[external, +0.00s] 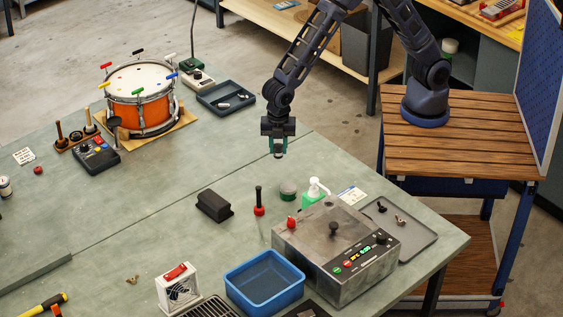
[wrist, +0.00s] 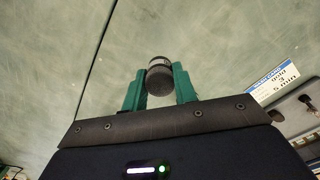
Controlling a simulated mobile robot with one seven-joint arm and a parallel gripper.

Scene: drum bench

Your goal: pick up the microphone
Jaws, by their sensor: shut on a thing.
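My gripper (external: 278,150) hangs in the air above the bench, left of the wooden cart, with its green fingers pointing down. In the wrist view, my gripper (wrist: 158,84) is shut on a short dark cylinder with a pale band, which looks like the microphone (wrist: 158,78). Its rounded dark end faces the camera, and its far end is hidden. In the external view the held piece shows only as a small bit between the fingertips. It appears clear of the bench top.
An orange drum (external: 140,100) stands at the back left, beside a dark blue tray (external: 226,96) and a thin gooseneck stand (external: 192,40). A metal box (external: 335,250), a blue bin (external: 264,282) and a black block (external: 214,206) stand at the front. Bench below my gripper is clear.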

